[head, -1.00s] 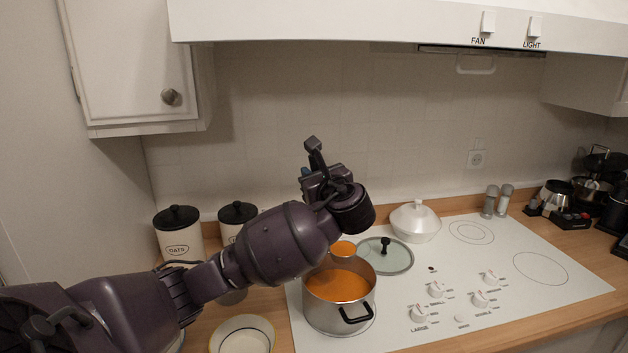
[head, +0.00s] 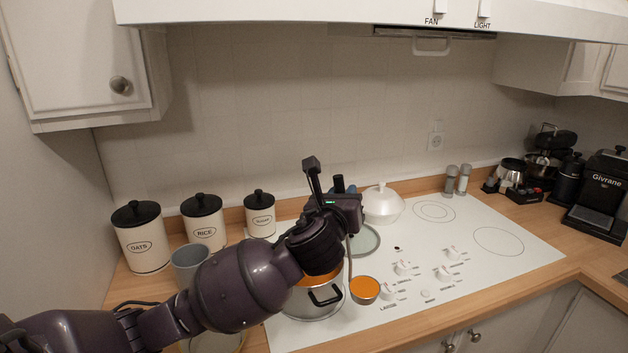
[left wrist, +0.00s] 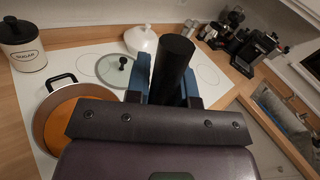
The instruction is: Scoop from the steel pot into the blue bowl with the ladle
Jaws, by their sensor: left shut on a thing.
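My left gripper (head: 342,192) is shut on the dark handle of the ladle (head: 364,289); the handle (left wrist: 172,70) shows between its blue fingers in the left wrist view. The ladle's cup holds orange soup and hangs level just right of the steel pot (head: 312,305). The pot, with orange soup inside, stands on the cooktop, partly hidden by my left arm; it also shows in the left wrist view (left wrist: 41,128). No clearly blue bowl shows. A pale bowl with a yellowish rim (head: 240,345) is mostly hidden under my arm. My right gripper is not in view.
A glass lid (head: 366,240) and a white lidded dish (head: 383,205) lie behind the pot. Canisters (head: 140,245) and a grey cup (head: 187,262) stand left. Shakers (head: 457,180) and coffee machines (head: 598,195) are right. The cooktop's right side (head: 470,228) is clear.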

